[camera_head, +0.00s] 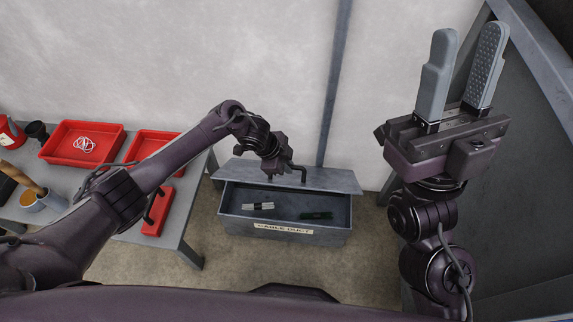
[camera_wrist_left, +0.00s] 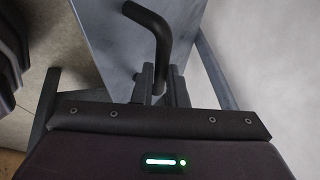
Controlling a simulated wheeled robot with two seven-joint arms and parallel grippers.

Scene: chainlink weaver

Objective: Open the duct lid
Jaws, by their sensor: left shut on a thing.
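The grey cable duct (camera_head: 234,221) stands on the floor in the middle of the head view, with a "CABLE DUCT" label on its front. Its lid (camera_head: 335,181) is raised along the back edge, and the inside shows. A white and dark piece (camera_head: 258,206) and a dark green piece (camera_head: 316,215) lie inside. My left gripper (camera_head: 290,170) is at the lid's dark handle (camera_head: 304,174). In the left wrist view its fingers (camera_wrist_left: 160,88) are shut on the bent handle (camera_wrist_left: 152,24). My right gripper (camera_head: 455,75) is raised at the right, its two fingers apart and empty.
A grey table (camera_head: 178,224) at the left holds red trays (camera_head: 57,149), a small red box (camera_head: 157,212), a dark cup (camera_head: 37,131) and a container with a wooden-handled tool. A wall and a grey post (camera_head: 334,90) stand behind the duct. Floor right of the duct is clear.

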